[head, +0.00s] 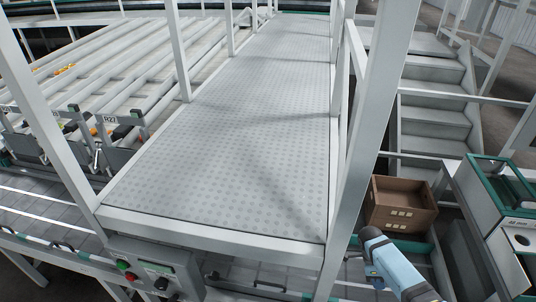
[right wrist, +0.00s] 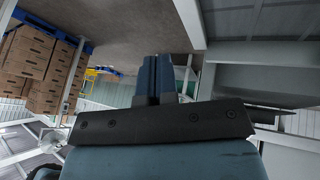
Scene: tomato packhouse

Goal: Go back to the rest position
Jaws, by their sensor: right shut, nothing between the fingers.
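My right gripper (right wrist: 159,76) shows in the right wrist view with its two dark blue fingers side by side and closed. Nothing is between them, and they touch nothing that I can see. In the head view a light blue part of my right arm comes in at the bottom right, in front of the conveyor and just below an open cardboard box (head: 399,222). My left gripper is in neither view.
A raised grey walkway (head: 225,130) with white posts fills the middle. A control box (head: 155,272) with buttons is at its front edge. A green-edged machine (head: 490,200) and grey stairs (head: 432,110) stand right. The right wrist view shows stacked cartons (right wrist: 38,60).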

